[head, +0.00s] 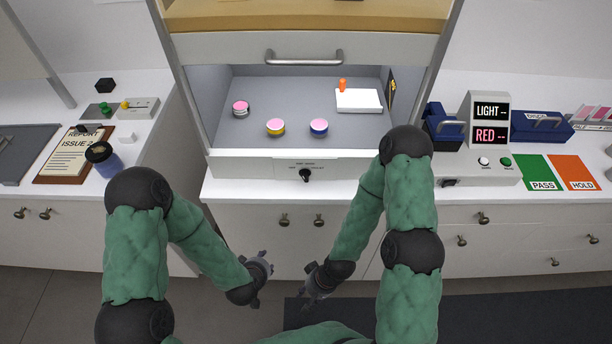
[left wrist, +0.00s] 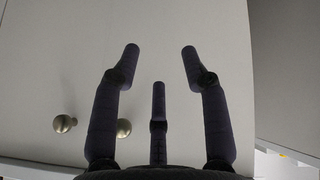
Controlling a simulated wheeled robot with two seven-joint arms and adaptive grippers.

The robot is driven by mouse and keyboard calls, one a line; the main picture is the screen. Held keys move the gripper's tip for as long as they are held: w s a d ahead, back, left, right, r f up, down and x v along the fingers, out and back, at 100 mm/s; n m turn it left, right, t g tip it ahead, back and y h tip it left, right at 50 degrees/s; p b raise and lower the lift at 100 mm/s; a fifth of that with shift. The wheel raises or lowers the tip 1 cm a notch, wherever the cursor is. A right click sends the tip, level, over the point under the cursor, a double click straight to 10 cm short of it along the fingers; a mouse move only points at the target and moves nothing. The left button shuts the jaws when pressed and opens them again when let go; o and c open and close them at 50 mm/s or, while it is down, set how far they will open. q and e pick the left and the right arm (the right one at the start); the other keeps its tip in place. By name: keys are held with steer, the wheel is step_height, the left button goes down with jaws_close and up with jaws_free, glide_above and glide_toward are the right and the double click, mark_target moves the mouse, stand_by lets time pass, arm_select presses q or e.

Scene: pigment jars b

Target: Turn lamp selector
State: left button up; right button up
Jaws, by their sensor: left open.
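The lamp selector (head: 305,175) is a black knob on the white front panel of the light booth, below the booth's opening. Small print sits above it, too small to read. My left gripper (head: 262,268) is low in front of the lower cabinet, below and left of the knob and well apart from it. In the left wrist view its fingers (left wrist: 161,50) are spread and empty, facing a plain cabinet front. My right gripper (head: 312,283) hangs low beside it, apart from the knob; its finger opening is too small to judge.
Inside the grey booth (head: 232,140) are several pink-topped jars, a white block (head: 358,100) and an orange piece. A display (head: 490,120) reads LIGHT and RED at right, near green PASS and orange HOLD mats. Cabinet knobs (left wrist: 64,123) stick out near my left gripper.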

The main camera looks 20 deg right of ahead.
arm_select(q)
steer(key=w+d+r+t+p, duration=0.1)
steer(key=w+d+r+t, duration=0.2)
steer(key=d+r+t, duration=0.6)
steer(key=m+t+h+p, duration=0.1)
steer(key=t+h, duration=0.1)
glide_toward(306, 179)
steer(key=b+x, duration=0.1)
steer(key=x, duration=0.7)
steer(key=shift+w+d+f, duration=0.1)
steer(key=shift+w, duration=0.25)
jaws_close()
